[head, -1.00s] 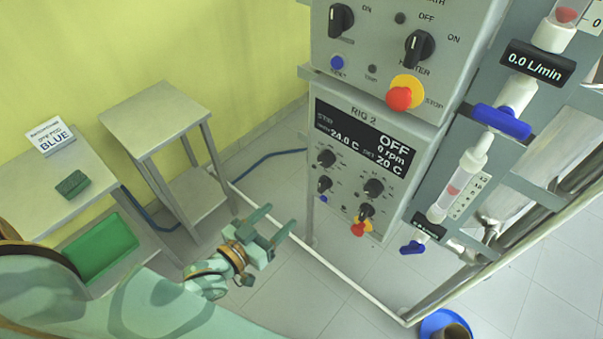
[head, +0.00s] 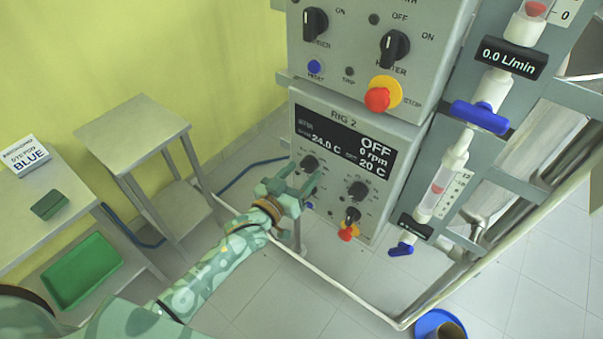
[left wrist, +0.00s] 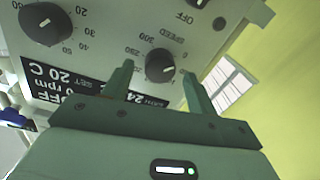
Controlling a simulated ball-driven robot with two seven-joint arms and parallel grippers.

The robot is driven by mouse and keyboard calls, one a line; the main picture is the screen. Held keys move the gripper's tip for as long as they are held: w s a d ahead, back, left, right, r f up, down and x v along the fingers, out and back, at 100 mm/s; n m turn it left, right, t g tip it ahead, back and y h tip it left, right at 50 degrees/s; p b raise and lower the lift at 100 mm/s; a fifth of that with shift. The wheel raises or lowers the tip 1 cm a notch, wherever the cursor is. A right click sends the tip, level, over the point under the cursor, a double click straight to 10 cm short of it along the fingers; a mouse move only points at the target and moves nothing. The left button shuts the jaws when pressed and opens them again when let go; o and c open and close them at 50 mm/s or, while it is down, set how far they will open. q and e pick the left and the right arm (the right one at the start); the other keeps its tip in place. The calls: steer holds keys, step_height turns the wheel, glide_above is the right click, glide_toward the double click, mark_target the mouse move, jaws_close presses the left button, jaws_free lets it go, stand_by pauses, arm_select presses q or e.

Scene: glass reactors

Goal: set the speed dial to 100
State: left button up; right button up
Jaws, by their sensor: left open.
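The speed dial (left wrist: 160,67) is a black round knob with a white mark, between my left fingers in the left wrist view. "SPEED" and a number scale are printed around it; its mark points toward the right of that view. In the head view the dial (head: 310,162) is at the upper left of the lower RIG 2 panel. My left gripper (head: 303,178) is open in front of the panel; I cannot tell whether its fingers touch the knob. The display (head: 343,145) reads OFF, 0 rpm, 24.0 C, 20 C. My right gripper is not in view.
Another dial (left wrist: 45,24) stands beside the speed dial. The upper box (head: 355,75) overhangs with more knobs. Flowmeter tubes (head: 440,185) stand on the right. A side table (head: 133,135) is at left.

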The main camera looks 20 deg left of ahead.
arm_select(q)
steer(key=shift+w+d, duration=0.15)
steer(key=shift+w, duration=0.25)
steer(key=c, duration=1)
